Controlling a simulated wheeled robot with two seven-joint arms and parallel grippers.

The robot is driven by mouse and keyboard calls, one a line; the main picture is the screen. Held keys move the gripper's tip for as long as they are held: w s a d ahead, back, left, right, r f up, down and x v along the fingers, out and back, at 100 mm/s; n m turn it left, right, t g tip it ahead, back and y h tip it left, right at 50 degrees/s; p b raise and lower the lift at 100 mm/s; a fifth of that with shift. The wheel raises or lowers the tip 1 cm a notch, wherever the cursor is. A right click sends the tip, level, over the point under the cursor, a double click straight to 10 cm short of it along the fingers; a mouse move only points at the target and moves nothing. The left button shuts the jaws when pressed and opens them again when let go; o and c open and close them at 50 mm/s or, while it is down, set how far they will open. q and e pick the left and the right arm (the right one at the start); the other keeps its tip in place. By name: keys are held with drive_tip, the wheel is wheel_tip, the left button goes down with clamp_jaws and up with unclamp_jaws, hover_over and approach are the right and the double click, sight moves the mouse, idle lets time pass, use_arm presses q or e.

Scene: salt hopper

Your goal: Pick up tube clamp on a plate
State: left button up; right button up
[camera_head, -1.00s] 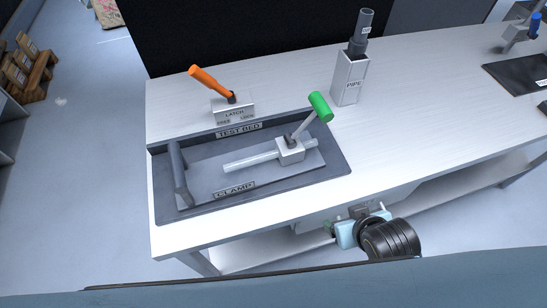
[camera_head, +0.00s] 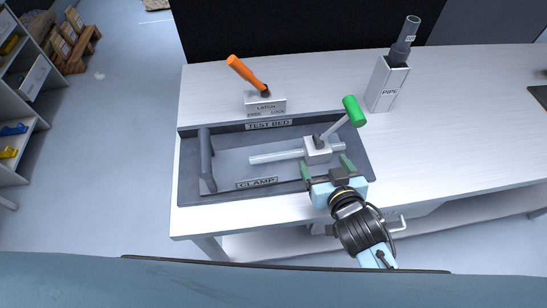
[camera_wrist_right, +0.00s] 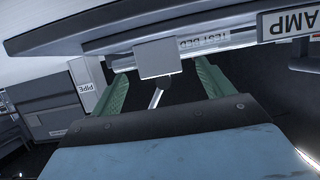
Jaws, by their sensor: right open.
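The tube clamp is a light grey block (camera_head: 317,150) with a lever ending in a green grip (camera_head: 353,111). It sits on a pale tube (camera_head: 276,157) in the dark tray marked TEST BED and CLAMP (camera_head: 188,188). My right gripper (camera_head: 327,167) is open at the tray's front edge, its green fingers pointing at the block from the near side. In the right wrist view the block (camera_wrist_right: 157,58) shows between the two spread fingers (camera_wrist_right: 163,75); I cannot tell whether they touch it. My left gripper is not in view.
A box marked LATCH (camera_head: 265,103) with an orange lever (camera_head: 245,72) stands behind the tray. A PIPE holder (camera_head: 388,85) with a grey pipe (camera_head: 404,38) stands at the back right. A shelf (camera_head: 20,95) is at far left.

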sight(317, 149)
drive_tip(key=shift+x, duration=3.5)
drive_tip(key=shift+r, duration=0.1)
drive_tip(key=shift+c, duration=0.3)
drive_tip(key=c, duration=1.2)
drive_tip(key=shift+r, duration=0.1)
drive_tip(key=shift+c, duration=1.1)
